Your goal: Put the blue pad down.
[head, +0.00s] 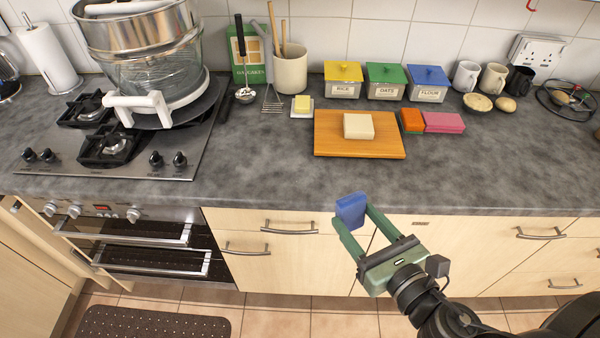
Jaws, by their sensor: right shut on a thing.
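The blue pad (350,211) is held at the fingertips of my right gripper (357,222). My right gripper is shut on the pad, in front of the counter's front edge and over the drawer fronts in the picture. The pad appears clear of the counter. An orange and green pad (411,121) and a pink pad (444,122) lie on the grey counter (480,165), right of the wooden board. My left gripper is not in view.
A wooden board (335,143) carries a cream block (358,126). Yellow, green and blue-lidded tins (386,82) stand behind it. Mugs (466,76) are at the back right. A hob (150,130) with a large steamer is left. The counter's front strip is bare.

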